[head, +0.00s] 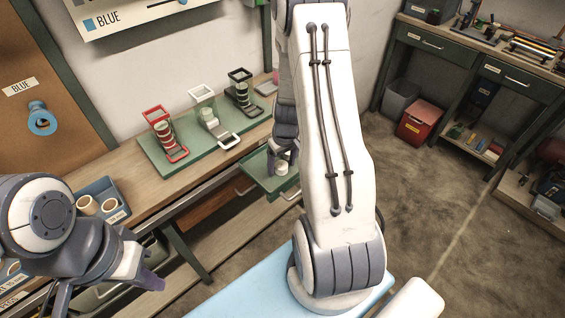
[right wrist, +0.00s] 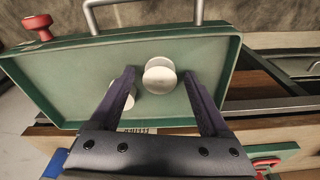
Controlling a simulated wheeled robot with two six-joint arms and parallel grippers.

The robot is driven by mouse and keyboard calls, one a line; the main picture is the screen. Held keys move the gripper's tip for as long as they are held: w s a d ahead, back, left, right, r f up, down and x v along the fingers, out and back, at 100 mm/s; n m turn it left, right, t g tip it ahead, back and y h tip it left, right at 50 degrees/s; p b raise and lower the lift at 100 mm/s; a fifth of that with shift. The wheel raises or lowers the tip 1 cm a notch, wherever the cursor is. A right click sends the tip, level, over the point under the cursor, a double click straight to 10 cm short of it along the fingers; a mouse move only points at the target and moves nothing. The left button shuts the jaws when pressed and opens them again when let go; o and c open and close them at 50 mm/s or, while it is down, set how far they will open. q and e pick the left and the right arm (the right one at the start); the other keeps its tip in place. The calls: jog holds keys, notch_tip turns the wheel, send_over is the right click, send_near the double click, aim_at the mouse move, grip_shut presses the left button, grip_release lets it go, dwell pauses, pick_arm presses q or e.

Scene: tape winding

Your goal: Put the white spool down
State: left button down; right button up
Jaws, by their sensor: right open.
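A white spool (right wrist: 160,76) stands in the green tray (right wrist: 70,100) in the right wrist view. My right gripper (right wrist: 160,74) is open, with one purple finger on each side of the spool in the picture. I cannot tell whether the fingers touch it. A second white round piece (right wrist: 130,101) is partly hidden behind the left finger. In the head view, a white piece (head: 281,168) shows in the tray (head: 262,175) below my right gripper (head: 284,160). My left gripper (head: 110,292) is at the lower left, away from the tray; its jaw opening is unclear.
Red, white and black tape stands (head: 202,118) sit on a green board on the bench. A blue bin (head: 112,215) with cream rolls stands left of them. The tray has raised walls, a metal handle (right wrist: 140,8) and a red knob (right wrist: 38,26) at its far side.

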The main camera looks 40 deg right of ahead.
aim_at(285, 169)
notch_tip(285, 169, up, 12)
jog(key=s, duration=0.1)
jog(key=shift+s+r+p, duration=0.15)
jog(key=shift+s+p, duration=0.05)
jog(key=shift+p, duration=0.1)
jog(key=s+a+r+n, duration=0.1)
jog(key=a+r+n, duration=0.15)
jog(key=a, duration=0.65)
jog(key=s+a+r+n, duration=0.2)
jog(key=a+r, duration=0.1)
jog(key=a, duration=0.7)
jog(key=s+a+r+n+g+y, duration=0.1)
jog(key=s+a+r+n, duration=0.2)
jog(key=s+a, duration=0.8)
jog(key=s+n, duration=0.1)
jog(key=s, duration=0.3)
jog(key=shift+r, duration=0.2)
jog(key=shift+a, duration=0.1)
